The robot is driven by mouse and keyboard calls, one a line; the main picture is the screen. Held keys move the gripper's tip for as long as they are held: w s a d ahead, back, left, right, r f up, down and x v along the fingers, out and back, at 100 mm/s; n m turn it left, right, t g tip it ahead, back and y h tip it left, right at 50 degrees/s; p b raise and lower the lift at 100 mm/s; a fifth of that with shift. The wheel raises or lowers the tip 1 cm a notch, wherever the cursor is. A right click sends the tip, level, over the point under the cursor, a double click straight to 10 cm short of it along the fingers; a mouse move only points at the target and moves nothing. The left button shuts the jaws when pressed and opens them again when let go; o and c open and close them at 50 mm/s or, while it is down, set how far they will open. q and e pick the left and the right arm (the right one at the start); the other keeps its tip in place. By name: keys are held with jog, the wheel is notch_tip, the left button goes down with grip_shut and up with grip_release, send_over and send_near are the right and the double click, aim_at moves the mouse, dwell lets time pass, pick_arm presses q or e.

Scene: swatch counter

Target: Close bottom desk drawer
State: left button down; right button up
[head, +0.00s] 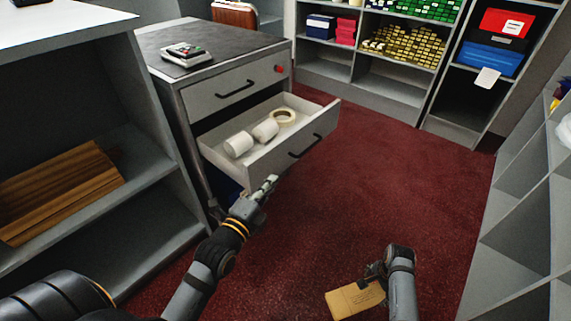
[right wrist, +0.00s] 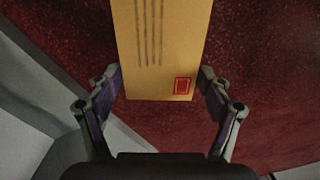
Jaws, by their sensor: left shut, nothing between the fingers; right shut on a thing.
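The grey desk (head: 222,58) stands at the upper left of the head view. Its bottom drawer (head: 284,152) is pulled out, with white rolls (head: 239,145) and a ring of tape (head: 284,117) inside. The drawer front has a black handle (head: 305,146). The upper drawer (head: 235,88) is shut. My left gripper (head: 268,186) is shut and empty, just in front of and below the near corner of the open drawer; I cannot tell whether it touches. My right gripper (head: 371,276) is shut on a tan envelope (head: 354,299), which also shows in the right wrist view (right wrist: 160,45).
A grey shelf unit with wooden boards (head: 62,187) stands close on the left. Grey shelves (head: 520,230) line the right side. Shelving with boxes (head: 404,45) stands at the back. The red carpet (head: 400,165) between them is clear. A calculator (head: 187,54) lies on the desk.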

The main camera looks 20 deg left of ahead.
aim_at(277, 153)
jog(key=shift+f, duration=0.1)
notch_tip(277, 153, down, 3)
jog(key=b, duration=0.3)
jog(key=shift+f, duration=0.15)
pick_arm(q)
jog(key=w, duration=0.3)
jog(key=w+a, duration=0.1)
jog(key=w, duration=0.3)
jog(key=w+a, duration=0.1)
jog(key=w, duration=0.3)
jog(key=shift+r, duration=0.25)
jog(key=shift+w+a, duration=0.15)
jog(key=shift+a, duration=0.2)
pick_arm(e)
jog(key=shift+f, duration=0.1)
pick_arm(q)
jog(key=shift+r, duration=0.1)
